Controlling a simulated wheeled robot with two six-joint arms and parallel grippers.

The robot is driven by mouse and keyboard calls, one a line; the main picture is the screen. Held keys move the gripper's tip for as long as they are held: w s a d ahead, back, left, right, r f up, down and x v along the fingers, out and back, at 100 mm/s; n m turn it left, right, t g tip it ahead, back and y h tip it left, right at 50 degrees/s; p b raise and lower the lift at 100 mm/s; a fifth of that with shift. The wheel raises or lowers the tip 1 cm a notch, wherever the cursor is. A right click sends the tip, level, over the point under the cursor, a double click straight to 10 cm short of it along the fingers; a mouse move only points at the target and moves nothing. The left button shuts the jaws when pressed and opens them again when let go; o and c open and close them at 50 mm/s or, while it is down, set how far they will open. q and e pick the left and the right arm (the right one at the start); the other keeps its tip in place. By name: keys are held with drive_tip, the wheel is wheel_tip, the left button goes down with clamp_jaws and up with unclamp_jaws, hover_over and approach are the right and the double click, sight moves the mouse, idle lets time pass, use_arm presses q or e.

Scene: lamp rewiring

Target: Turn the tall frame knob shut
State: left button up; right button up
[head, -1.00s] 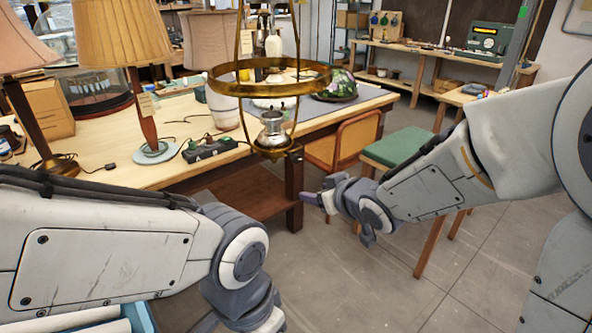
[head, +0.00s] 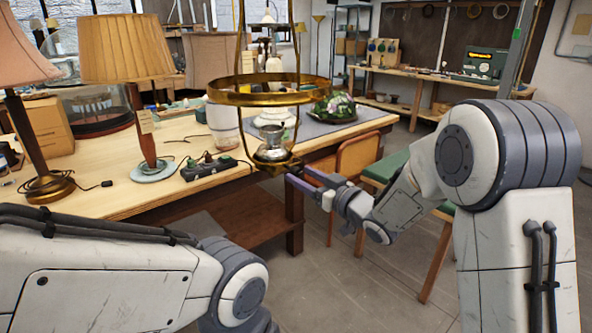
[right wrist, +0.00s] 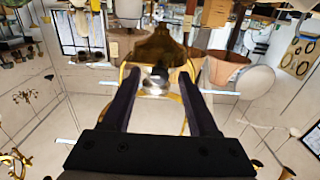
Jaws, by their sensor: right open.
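The tall brass frame (head: 318,90) hangs in front of the workbench, with a wide ring and a silver lamp part (head: 272,152) seated in its base. Its knob is too small to make out. My right gripper (head: 295,179) is just right of the frame's base, fingers pointing left toward it. In the right wrist view, the open gripper (right wrist: 159,78) has one finger on each side of the silver part (right wrist: 155,86), with the frame's brass bars around it. Whether the fingers touch anything cannot be told. My left gripper is out of view.
The workbench (head: 110,200) holds a pleated-shade lamp (head: 126,48), a power strip (head: 208,168) and a stained-glass shade (head: 336,106). A wooden chair (head: 357,156) and green stool (head: 388,166) stand near my right arm. Open floor (head: 360,290) lies in front.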

drive_tip(key=shift+x, duration=1.5)
clamp_jaws()
